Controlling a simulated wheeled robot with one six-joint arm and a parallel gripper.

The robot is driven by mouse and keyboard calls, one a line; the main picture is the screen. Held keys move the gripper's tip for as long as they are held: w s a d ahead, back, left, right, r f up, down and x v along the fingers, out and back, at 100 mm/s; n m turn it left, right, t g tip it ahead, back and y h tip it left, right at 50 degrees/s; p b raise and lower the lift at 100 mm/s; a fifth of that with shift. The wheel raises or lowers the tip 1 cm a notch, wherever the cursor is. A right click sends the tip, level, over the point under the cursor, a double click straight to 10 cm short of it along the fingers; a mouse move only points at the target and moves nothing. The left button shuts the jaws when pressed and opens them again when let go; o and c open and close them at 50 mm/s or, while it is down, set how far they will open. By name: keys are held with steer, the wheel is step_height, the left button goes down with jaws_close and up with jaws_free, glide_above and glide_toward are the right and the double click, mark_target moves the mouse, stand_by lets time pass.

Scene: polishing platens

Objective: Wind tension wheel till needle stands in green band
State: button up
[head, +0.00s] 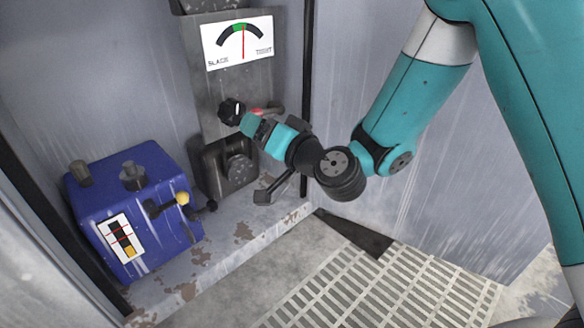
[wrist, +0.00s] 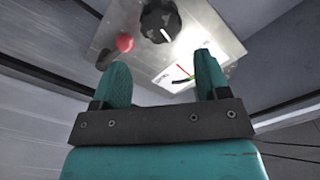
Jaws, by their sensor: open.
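The tension wheel is a black lobed knob (head: 231,111) on the grey metal panel below the gauge. It also shows at the top of the wrist view (wrist: 158,20). The white gauge (head: 225,55) is marked slack at left and tight at right. Its red needle (head: 243,42) stands nearly upright, with its tip at the green band (head: 238,27), towards the band's right side. My gripper (head: 246,121) is just right of the knob in the head view. In the wrist view its fingers (wrist: 163,72) are spread and empty, with the knob beyond them.
A blue box (head: 135,190) with a yellow-tipped lever (head: 183,198) stands at lower left. A dark pedal (head: 265,195) juts out below the panel. A slatted floor grate (head: 385,290) lies at lower right.

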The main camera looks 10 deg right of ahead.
steer(key=b+v, duration=0.5)
steer(key=v, duration=0.2)
steer(key=shift+s+d+b, duration=0.2)
steer(key=shift+s+b, duration=0.15)
steer(key=shift+b, duration=0.05)
steer(key=s+a+r+n+g+y+p, duration=0.1)
steer(key=s+a+r+n+g+p, duration=0.2)
steer(key=s+r+n+g+p, duration=0.8)
steer(key=s+d+r+m+g+h+p, duration=0.35)
steer(key=s+d+r+h+p, duration=0.35)
steer(key=s+d+r+p, duration=0.75)
steer(key=w+a+r+p, duration=0.2)
steer(key=r+p, duration=1.4)
steer(key=p, duration=0.3)
steer(key=w+a+r+p, duration=0.2)
steer(key=r+p, duration=1.5)
steer(key=p, duration=0.1)
steer(key=shift+w+a+r+n+p, duration=0.15)
steer(key=shift+w+a+n+p, duration=0.1)
steer(key=shift+n+p, duration=0.1)
steer(key=shift+g, duration=0.25)
